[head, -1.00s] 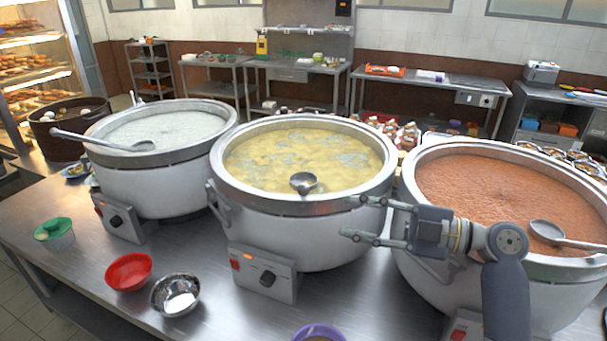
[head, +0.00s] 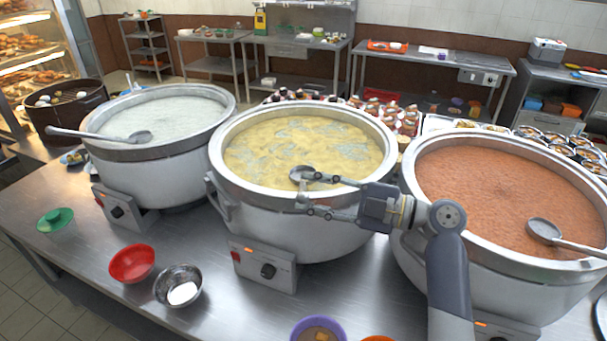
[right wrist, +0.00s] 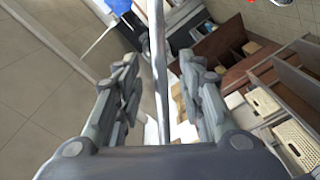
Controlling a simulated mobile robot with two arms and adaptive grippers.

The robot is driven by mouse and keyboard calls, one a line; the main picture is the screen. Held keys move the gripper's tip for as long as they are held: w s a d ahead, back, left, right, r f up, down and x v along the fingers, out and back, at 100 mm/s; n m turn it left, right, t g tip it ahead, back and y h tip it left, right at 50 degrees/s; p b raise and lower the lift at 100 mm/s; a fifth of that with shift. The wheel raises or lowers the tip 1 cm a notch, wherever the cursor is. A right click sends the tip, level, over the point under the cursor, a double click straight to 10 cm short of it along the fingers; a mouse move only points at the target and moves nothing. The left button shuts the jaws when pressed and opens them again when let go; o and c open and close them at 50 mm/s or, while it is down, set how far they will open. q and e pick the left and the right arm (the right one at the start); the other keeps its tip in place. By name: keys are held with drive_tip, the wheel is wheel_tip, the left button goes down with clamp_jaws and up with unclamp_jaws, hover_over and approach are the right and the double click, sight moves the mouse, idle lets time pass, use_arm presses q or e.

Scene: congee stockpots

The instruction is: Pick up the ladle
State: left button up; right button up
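A metal ladle rests in the middle stockpot (head: 262,198), which holds yellow congee. Its bowl (head: 299,172) is near the front rim; its handle is mostly hidden in the head view. My right gripper (head: 304,191) is at that front rim, reaching in from the right. Its fingers are spread, one above the other, close to the ladle. In the right wrist view a thin metal rod (right wrist: 158,65), apparently the ladle's handle, runs between the open fingers (right wrist: 160,85), with gaps on both sides. Other ladles lie in the left pot (head: 100,136) and right pot (head: 565,238). My left gripper is not in view.
The left stockpot (head: 150,155) and right stockpot (head: 480,268) flank the middle one closely.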

drive_tip(key=shift+r+p+x, duration=0.2)
drive_tip(key=shift+p+x, duration=0.3)
drive_tip(key=shift+x, duration=0.55)
drive_tip(key=shift+a+f, duration=0.1)
drive_tip(key=shift+a, duration=0.2)
drive_tip(key=shift+f, duration=0.1)
clamp_jaws()
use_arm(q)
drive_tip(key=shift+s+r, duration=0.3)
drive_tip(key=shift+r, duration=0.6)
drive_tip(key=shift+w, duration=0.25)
